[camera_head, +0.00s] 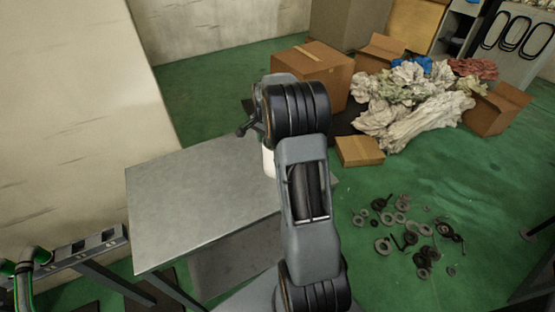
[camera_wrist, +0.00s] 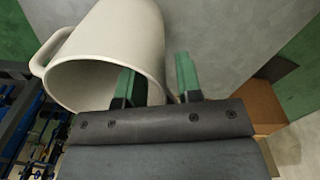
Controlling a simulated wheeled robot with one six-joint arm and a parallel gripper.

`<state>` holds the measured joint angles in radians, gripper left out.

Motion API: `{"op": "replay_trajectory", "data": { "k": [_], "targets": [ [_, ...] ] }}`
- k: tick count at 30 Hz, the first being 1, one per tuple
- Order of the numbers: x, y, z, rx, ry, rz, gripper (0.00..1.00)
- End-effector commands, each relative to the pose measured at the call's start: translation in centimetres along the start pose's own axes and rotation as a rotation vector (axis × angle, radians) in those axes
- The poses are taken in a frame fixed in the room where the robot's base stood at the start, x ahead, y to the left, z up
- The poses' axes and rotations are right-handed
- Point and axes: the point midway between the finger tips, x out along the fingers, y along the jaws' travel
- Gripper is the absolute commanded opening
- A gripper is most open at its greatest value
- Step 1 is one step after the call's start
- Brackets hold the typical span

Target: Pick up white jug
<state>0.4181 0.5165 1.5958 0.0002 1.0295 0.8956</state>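The white jug (camera_wrist: 120,35) fills the upper left of the wrist view, with its handle to the left and its open mouth facing the camera. In the head view a small part of the white jug (camera_head: 268,162) shows on the grey table (camera_head: 200,190), mostly hidden behind my arm. My gripper (camera_wrist: 156,66) is open, with green-tipped fingers apart. The left finger overlaps the jug's mouth and looks to be inside the rim. The right finger is outside the jug's right wall, with a gap. I cannot tell whether either finger touches the jug.
The table's left part is bare. Cardboard boxes (camera_head: 313,76) and a heap of crumpled cloth (camera_head: 405,105) lie on the green floor behind and to the right. Several dark rings and metal parts (camera_head: 422,240) are scattered on the floor at right. A pale wall (camera_head: 75,110) stands at left.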

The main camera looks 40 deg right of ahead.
Motion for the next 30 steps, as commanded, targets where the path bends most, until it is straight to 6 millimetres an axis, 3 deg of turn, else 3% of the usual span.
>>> {"op": "replay_trajectory", "data": {
  "k": [10,20,30],
  "targets": [
    [0.65,0.01,-0.01,0.000,0.000,0.000,0.33],
    [0.62,0.01,-0.01,0.000,0.000,0.000,0.01],
    [0.61,0.00,-0.01,0.000,0.000,-0.001,0.00]
  ]
}}
